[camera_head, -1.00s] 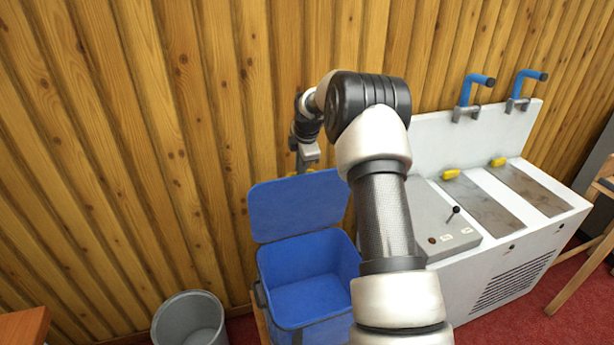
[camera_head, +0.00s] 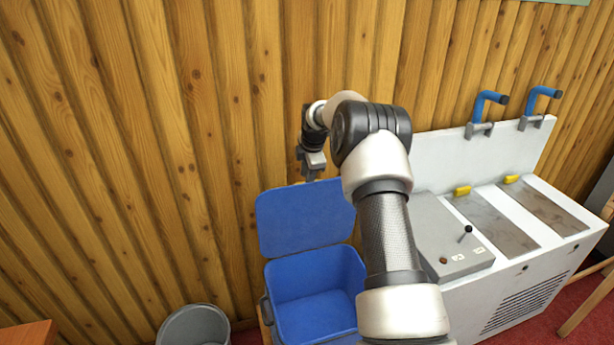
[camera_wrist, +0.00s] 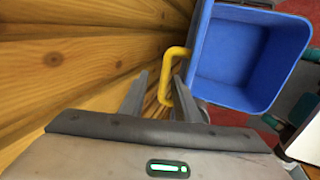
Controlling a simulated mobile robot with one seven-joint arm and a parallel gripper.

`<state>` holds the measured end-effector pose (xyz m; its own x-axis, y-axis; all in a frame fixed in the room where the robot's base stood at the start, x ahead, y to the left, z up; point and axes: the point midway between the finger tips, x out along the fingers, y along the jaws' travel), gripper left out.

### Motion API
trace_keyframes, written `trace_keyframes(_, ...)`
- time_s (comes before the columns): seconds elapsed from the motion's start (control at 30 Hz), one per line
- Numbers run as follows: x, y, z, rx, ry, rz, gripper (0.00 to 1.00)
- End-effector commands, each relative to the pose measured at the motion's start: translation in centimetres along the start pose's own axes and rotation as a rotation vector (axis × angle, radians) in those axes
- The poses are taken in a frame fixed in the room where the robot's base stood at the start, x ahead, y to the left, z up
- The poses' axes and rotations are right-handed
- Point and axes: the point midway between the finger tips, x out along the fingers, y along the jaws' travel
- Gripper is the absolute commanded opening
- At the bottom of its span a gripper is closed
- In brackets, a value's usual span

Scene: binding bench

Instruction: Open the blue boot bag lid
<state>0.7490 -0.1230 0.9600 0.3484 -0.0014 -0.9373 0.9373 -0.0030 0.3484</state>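The blue boot bag is a box with its lid (camera_head: 300,222) standing up, leaning back toward the wood wall. Its open, empty inside (camera_head: 312,292) shows in the head view and also in the wrist view (camera_wrist: 240,58). A yellow handle (camera_wrist: 178,52) sticks out from the lid's edge in the wrist view. My gripper (camera_head: 314,178) is at the lid's top edge in the head view. In the wrist view my gripper (camera_wrist: 160,100) has its fingers apart, with part of the handle at the right finger. I cannot tell whether they touch.
The wood wall (camera_head: 200,130) is close behind the lid and gripper. A grey bin (camera_head: 195,327) stands left of the bag. A white machine (camera_head: 500,225) with blue levers is on the right. The floor is red.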

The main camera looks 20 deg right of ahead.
Motion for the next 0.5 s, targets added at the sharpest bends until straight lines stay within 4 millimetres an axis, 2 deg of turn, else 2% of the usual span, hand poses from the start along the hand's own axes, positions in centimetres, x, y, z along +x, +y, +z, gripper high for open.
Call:
trace_keyframes(0.17,-2.0,0.1,0.1,0.001,-0.001,0.003,0.29)
trace_keyframes(0.5,-10.2,0.1,0.1,0.001,-0.002,0.006,0.29)
